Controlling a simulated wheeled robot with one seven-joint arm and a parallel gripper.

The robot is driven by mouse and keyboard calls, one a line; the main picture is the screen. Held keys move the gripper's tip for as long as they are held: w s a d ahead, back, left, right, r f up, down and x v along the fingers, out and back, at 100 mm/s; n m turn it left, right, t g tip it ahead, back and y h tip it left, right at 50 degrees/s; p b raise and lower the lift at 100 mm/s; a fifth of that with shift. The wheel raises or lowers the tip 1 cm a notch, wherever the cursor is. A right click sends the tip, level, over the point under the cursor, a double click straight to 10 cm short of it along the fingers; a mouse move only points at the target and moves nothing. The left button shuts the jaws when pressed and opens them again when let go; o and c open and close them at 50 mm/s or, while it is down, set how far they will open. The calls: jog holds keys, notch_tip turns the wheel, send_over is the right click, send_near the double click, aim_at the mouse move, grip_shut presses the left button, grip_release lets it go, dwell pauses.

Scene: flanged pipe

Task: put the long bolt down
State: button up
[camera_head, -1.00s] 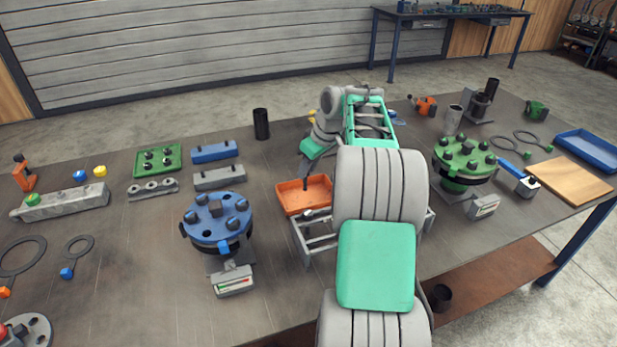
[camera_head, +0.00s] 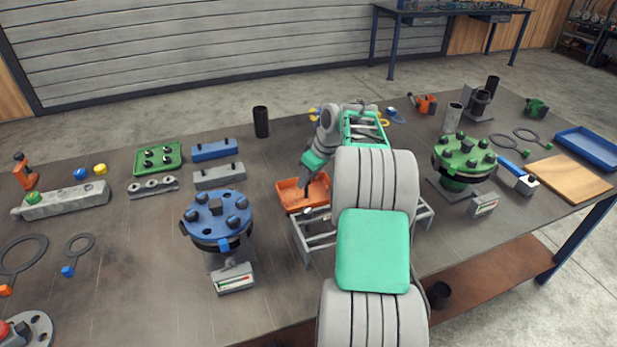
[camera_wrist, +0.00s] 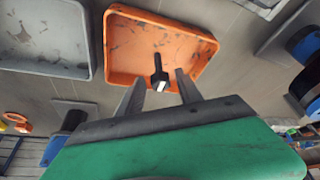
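The long bolt (camera_wrist: 158,72) is dark with a pale glint at its near end. In the wrist view it shows against the floor of the orange tray (camera_wrist: 196,68), close to the near rim. My gripper (camera_wrist: 160,76) is open, with one finger on each side of the bolt and a visible gap to both. In the head view my gripper (camera_head: 305,187) is low at the orange tray (camera_head: 287,203), and the fingertips are too small to make out. Whether the bolt rests fully on the tray floor is hard to tell.
A grey tray (camera_wrist: 45,35) lies left of the orange one in the wrist view. The blue flanged pipe (camera_head: 218,222) stands left of the tray, the green one (camera_head: 464,160) right of my arm. Grey and blue blocks (camera_head: 214,150) lie behind left.

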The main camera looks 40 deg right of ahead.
jog(key=shift+o, duration=0.2)
jog(key=shift+r, duration=0.35)
jog(key=v, duration=1.1)
jog(key=shift+s+r+p, duration=0.25)
jog(key=shift+r+p, duration=0.05)
